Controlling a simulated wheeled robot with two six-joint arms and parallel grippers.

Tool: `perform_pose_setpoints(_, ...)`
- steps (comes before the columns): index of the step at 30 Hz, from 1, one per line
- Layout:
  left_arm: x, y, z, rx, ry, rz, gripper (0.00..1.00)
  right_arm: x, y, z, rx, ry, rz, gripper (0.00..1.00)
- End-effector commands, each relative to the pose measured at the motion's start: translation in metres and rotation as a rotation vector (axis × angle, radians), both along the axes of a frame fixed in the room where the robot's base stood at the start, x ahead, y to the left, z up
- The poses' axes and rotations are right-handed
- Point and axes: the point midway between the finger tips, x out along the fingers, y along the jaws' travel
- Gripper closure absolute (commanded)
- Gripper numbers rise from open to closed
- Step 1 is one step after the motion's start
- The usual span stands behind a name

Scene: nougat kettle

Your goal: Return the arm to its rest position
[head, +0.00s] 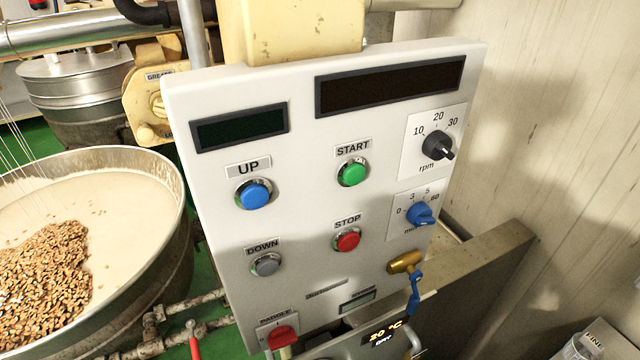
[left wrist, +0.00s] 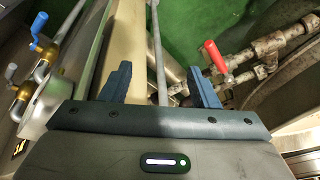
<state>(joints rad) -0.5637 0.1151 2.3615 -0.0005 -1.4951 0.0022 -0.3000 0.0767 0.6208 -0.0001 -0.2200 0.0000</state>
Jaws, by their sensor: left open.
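My left gripper (left wrist: 158,72) shows in the left wrist view, with its two dark blue-grey fingers apart and nothing held between them. A cream-coloured column and a thin grey rod lie beyond the fingers, over a green floor. I cannot make out the left gripper in the head view. My right gripper is in neither view. The white control panel (head: 310,215) fills the middle of the head view, with a blue UP button (head: 255,194), a green START button (head: 352,172), a red STOP button (head: 347,240) and a grey DOWN button (head: 266,264).
A kettle (head: 176,190) with pale mass and nuts stands left of the panel. A red-handled valve (left wrist: 213,57) is on pipes right of the gripper. A wall (head: 560,130) closes the right side.

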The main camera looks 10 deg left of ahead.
Motion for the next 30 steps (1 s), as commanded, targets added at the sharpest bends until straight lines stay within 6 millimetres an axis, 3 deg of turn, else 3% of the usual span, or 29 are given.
perform_pose_setpoints(8,0.015,0.01,-0.111,0.0,0.037,0.009,0.45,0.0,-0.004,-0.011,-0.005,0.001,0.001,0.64)
perform_pose_setpoints(15,0.001,0.022,-0.25,-0.001,0.082,0.022,0.45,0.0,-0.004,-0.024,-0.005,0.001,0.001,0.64)
perform_pose_setpoints(20,-0.032,0.03,-0.339,-0.004,0.116,0.031,0.45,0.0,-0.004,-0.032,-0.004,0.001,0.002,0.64)
perform_pose_setpoints(24,-0.073,0.035,-0.407,-0.006,0.143,0.039,0.45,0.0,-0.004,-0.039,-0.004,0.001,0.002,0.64)
perform_pose_setpoints(30,-0.141,0.038,-0.477,-0.01,0.179,0.048,0.45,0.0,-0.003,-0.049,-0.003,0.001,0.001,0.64)
